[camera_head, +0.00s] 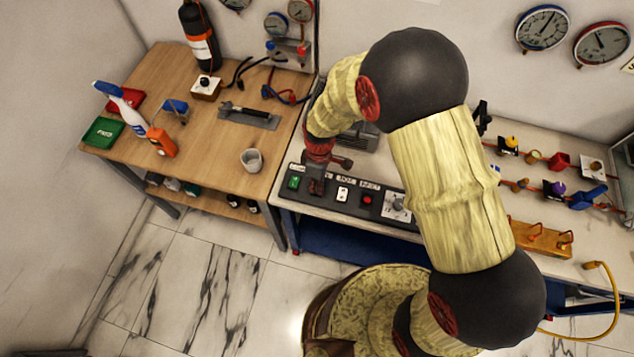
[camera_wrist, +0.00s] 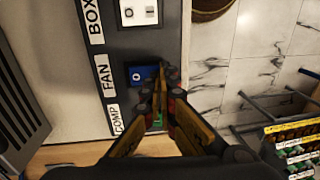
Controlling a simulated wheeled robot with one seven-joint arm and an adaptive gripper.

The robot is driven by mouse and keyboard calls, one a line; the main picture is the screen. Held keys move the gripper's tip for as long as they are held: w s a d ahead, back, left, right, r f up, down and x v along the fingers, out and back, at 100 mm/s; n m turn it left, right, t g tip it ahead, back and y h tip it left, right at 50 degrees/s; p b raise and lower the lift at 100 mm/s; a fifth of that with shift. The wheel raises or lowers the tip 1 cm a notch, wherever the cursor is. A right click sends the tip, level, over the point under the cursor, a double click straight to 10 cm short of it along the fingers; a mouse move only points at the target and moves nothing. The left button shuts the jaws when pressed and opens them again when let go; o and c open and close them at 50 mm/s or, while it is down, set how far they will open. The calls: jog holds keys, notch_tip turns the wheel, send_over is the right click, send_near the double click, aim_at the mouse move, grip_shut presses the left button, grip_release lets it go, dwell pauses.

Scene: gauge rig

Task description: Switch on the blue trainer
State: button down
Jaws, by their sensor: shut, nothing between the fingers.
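A dark control panel (camera_head: 328,193) runs along the front edge of the right bench. In the wrist view, a blue rocker switch (camera_wrist: 141,74) with a white O mark sits beside the FAN label (camera_wrist: 102,76). My gripper (camera_wrist: 159,92) is shut and empty, its fingertips at the edge of this switch; I cannot tell whether they touch it. In the head view my gripper (camera_head: 317,186) is over the panel and hides the blue switch. A green switch (camera_head: 293,182) lies to its left, and a white one (camera_head: 342,194) to its right.
A red button (camera_head: 367,200) and a dial (camera_head: 397,204) lie further right on the panel. The blue bench base (camera_head: 335,243) is below.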

aim_at(316, 195)
jog(key=shift+s+f+b, duration=0.15)
jog(key=shift+f+b, duration=0.2)
jog(key=shift+f, duration=0.1)
dwell(0.4)
jog(key=shift+w+d+r, duration=0.15)
jog(key=shift+w+r, duration=0.2)
jog(key=shift+w, duration=0.35)
jog(key=shift+r+p, duration=0.3)
notch_tip(316, 195, up, 13)
jog(key=s+p, duration=0.1)
jog(key=p, duration=0.1)
jog(key=shift+s+a+r, duration=0.15)
jog(key=shift+s+a, duration=0.05)
jog(key=shift+s, duration=0.15)
